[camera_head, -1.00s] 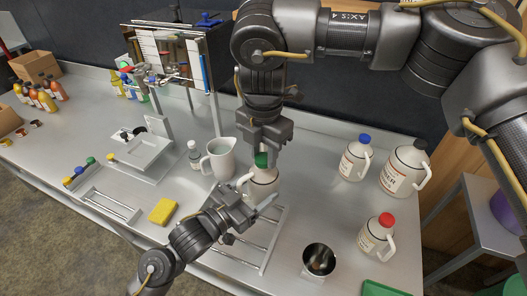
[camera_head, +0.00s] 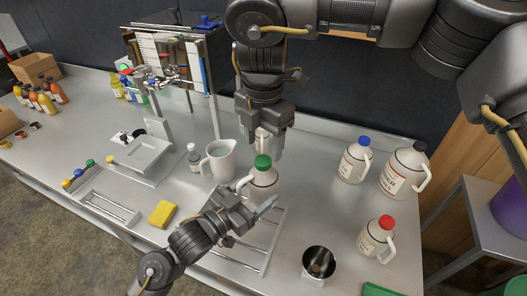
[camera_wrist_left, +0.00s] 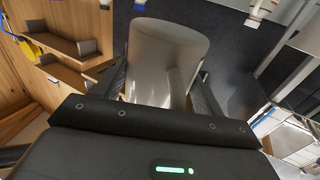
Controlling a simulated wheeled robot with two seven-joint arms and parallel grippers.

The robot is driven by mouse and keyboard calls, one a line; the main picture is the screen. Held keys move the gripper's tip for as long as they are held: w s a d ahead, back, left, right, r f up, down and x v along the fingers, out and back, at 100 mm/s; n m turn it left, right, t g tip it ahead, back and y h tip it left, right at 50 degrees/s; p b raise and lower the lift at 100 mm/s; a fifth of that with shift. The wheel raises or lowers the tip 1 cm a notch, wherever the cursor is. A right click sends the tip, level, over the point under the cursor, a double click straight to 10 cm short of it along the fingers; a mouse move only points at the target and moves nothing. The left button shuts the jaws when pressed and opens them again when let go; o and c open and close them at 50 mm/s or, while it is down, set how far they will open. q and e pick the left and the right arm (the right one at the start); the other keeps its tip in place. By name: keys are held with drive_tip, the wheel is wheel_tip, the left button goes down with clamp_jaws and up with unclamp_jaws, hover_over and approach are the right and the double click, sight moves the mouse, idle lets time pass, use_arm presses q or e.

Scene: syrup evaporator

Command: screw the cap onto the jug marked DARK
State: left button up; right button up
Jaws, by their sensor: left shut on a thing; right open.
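A cream jug (camera_head: 264,187) with a green cap (camera_head: 263,162) on its mouth stands at the middle of the bench; any marking on it is hidden. My left gripper (camera_head: 252,204) is shut on this jug from the front, low on its body. In the left wrist view the pale jug body (camera_wrist_left: 166,60) is between the two fingers. My right gripper (camera_head: 261,150) is open, pointing down just above and behind the green cap, apart from it. A pale patch shows between its fingers; I cannot tell what it is.
A white pitcher (camera_head: 219,161) and a small bottle (camera_head: 194,157) stand left of the jug. Jugs with blue (camera_head: 354,161), black (camera_head: 404,170) and red (camera_head: 377,236) caps stand to the right.

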use_arm(q)
drive_tip(key=shift+r, duration=0.1)
use_arm(e)
wheel_tip(320, 180, up, 8)
drive_tip(key=shift+f, duration=0.1)
idle(0.8)
